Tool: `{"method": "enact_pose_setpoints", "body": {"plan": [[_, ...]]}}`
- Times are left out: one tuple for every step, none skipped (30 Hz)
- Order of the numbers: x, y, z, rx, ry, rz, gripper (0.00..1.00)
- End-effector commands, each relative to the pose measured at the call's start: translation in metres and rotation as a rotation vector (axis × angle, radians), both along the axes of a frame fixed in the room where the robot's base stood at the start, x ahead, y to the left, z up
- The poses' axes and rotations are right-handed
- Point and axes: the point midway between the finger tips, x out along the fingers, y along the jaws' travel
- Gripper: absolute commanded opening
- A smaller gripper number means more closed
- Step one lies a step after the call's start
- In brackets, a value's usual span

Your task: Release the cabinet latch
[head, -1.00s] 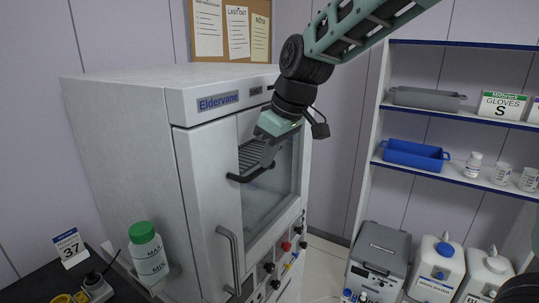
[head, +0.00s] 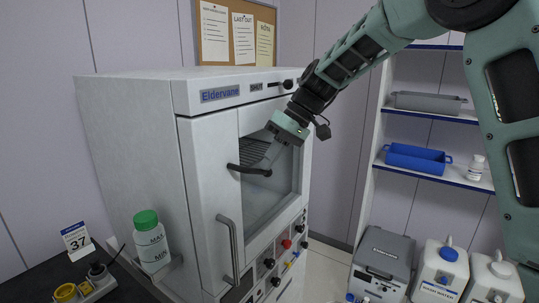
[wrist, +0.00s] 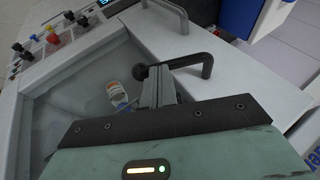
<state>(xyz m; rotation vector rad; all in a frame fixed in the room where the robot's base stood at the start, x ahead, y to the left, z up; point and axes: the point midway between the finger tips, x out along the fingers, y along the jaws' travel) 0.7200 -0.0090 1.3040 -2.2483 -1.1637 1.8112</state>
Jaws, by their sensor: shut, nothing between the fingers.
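The white Eldervane cabinet (head: 130,140) stands at left centre with its windowed door shut. A black bar-shaped handle (head: 248,170) crosses the door left of the window, slanting slightly down to the right. In the wrist view this handle (wrist: 190,62) ends in a round black knob. My gripper (head: 267,166) is shut and empty at the handle's right end; its fingers (wrist: 158,85) are close beside the knob. I cannot tell if they touch. A small black lever (head: 280,84) sits beside a SHUT label on the top panel.
A grey vertical handle (head: 230,250) is lower on the cabinet front, near coloured knobs (head: 286,244). A green-capped bottle (head: 149,240) stands on the cabinet's left side. Shelves with a blue tray (head: 415,158) and white jugs (head: 440,270) are at right.

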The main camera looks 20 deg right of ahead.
Motion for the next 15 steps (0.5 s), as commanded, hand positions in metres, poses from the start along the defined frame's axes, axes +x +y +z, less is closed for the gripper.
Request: {"method": "enact_pose_setpoints", "body": {"plan": [[0.001, -0.002, -0.009, 0.037, 0.028, -0.004, 0.00], [0.001, -0.002, -0.011, 0.061, 0.046, -0.004, 0.00], [0.001, -0.002, -0.014, 0.092, 0.067, -0.003, 0.00], [0.001, -0.002, -0.016, 0.115, 0.083, -0.003, 0.00], [0.001, -0.001, -0.018, 0.138, 0.100, -0.003, 0.00], [0.000, -0.001, -0.021, 0.167, 0.122, -0.003, 0.00], [0.000, 0.000, -0.023, 0.189, 0.138, -0.003, 0.00], [0.000, 0.000, -0.025, 0.210, 0.154, -0.002, 0.00], [0.000, 0.000, -0.027, 0.239, 0.173, -0.003, 0.00], [-0.001, 0.001, -0.028, 0.259, 0.189, -0.001, 0.00], [-0.001, 0.001, -0.030, 0.278, 0.202, -0.002, 0.00], [-0.002, 0.002, -0.032, 0.304, 0.221, -0.002, 0.00], [-0.002, 0.003, -0.033, 0.321, 0.234, -0.001, 0.00], [-0.003, 0.003, -0.035, 0.338, 0.245, -0.001, 0.00], [-0.003, 0.004, -0.036, 0.360, 0.263, -0.001, 0.00]]}}
